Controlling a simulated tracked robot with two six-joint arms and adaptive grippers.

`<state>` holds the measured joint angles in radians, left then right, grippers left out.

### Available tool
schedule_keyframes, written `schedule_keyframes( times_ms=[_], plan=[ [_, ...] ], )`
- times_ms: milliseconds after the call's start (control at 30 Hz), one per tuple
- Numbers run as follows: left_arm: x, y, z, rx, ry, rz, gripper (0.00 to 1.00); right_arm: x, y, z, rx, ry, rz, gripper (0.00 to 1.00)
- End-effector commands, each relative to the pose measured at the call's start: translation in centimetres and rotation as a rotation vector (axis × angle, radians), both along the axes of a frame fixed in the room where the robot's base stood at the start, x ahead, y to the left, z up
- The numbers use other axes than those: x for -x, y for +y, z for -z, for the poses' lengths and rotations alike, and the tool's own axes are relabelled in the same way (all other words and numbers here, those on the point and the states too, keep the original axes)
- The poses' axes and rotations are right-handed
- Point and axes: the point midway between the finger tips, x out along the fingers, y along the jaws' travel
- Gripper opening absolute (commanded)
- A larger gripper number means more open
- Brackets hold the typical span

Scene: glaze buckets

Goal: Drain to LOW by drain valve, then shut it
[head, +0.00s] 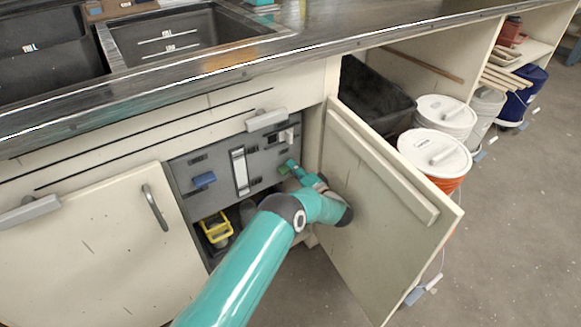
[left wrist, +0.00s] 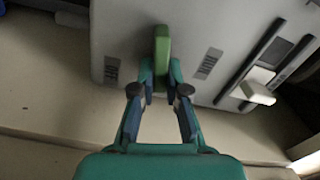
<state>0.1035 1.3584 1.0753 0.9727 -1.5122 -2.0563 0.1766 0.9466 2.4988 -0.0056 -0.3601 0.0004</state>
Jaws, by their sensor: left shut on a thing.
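A grey panel (head: 222,163) sits in the open cupboard under the sink. It carries a blue handle (head: 204,180), a pale upright gauge strip (head: 240,170) and a green handle (head: 284,169). My left gripper (head: 293,166) reaches in and is shut on the green handle. In the left wrist view, the fingers (left wrist: 160,88) close around the lower end of the green handle (left wrist: 162,45), which stands upright in that picture. The sink basin (head: 195,25) above has FULL and LOW lines on its wall; I cannot tell its liquid level. My right gripper is out of view.
The open cupboard door (head: 375,215) stands close to the right of my left arm. A yellow caddy (head: 216,229) is below the panel. A white switch-like part (head: 286,136) is above the green handle. Lidded buckets (head: 435,152) stand beyond the door.

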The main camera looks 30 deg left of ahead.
Motion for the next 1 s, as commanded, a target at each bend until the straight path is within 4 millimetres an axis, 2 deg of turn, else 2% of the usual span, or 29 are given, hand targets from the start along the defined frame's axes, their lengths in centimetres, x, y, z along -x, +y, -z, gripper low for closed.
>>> schedule_keyframes(
  times_ms=[33,400,967,1000],
  plan=[
    [-0.41,-0.80,0.33,-0.010,0.039,0.023,0.00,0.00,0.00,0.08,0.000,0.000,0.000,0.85],
    [-0.42,-0.83,0.63,-0.086,0.220,0.022,0.00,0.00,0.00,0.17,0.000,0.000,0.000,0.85],
    [-0.37,-0.81,0.75,-0.101,0.259,0.022,0.00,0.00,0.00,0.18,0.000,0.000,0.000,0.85],
    [-0.36,-0.81,0.76,-0.101,0.259,0.022,0.15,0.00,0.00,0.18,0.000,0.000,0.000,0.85]
  ],
)
